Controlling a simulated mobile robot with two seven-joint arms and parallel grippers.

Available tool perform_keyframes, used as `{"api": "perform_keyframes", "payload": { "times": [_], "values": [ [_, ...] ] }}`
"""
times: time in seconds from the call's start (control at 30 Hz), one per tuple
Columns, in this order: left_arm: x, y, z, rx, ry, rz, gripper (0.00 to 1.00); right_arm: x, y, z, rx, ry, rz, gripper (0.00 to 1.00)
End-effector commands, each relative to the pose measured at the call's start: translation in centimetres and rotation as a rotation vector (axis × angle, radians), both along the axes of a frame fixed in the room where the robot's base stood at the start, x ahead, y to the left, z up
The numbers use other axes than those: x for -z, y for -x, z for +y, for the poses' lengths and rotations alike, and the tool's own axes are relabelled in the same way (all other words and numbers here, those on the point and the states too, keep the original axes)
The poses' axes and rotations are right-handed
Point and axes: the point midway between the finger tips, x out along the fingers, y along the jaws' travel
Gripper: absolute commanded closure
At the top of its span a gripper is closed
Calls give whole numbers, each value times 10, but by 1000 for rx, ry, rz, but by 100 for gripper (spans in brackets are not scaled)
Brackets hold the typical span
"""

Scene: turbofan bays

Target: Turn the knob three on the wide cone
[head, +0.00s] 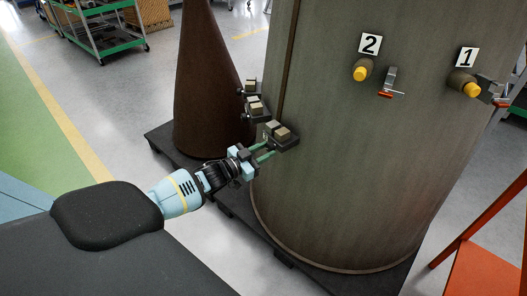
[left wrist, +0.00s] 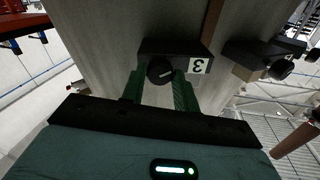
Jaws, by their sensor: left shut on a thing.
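The wide cone (head: 340,150) is the large grey-brown body at the centre right of the head view. On its left side a dark box (head: 285,143) carries pale blocks. In the left wrist view, the black round knob three (left wrist: 160,71) sits on a dark box beside a white label "3" (left wrist: 199,66). My left gripper (head: 265,151) reaches this box from the left. Its green fingers (left wrist: 160,88) stand on both sides of the knob and are shut on it. My right gripper is in neither view.
Labels "2" (head: 370,44) and "1" (head: 467,57) mark yellow buttons with red-tipped levers on the cone. A narrow brown cone (head: 205,85) stands behind on a dark pallet. An orange stand (head: 485,272) is at the lower right. Open floor (head: 110,115) lies left.

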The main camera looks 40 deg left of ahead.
Motion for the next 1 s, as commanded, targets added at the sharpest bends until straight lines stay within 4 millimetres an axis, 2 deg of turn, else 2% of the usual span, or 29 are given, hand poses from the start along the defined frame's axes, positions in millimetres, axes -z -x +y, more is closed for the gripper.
{"api": "perform_keyframes", "payload": {
  "times": [0.57,0.6,0.73,1.0],
  "values": [
    [1,0,0,1,29,9,93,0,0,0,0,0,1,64],
    [1,0,0,1,29,9,65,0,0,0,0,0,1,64],
    [0,0,0,1,28,9,48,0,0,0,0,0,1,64],
    [0,0,0,0,28,8,48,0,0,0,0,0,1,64]
  ]
}}
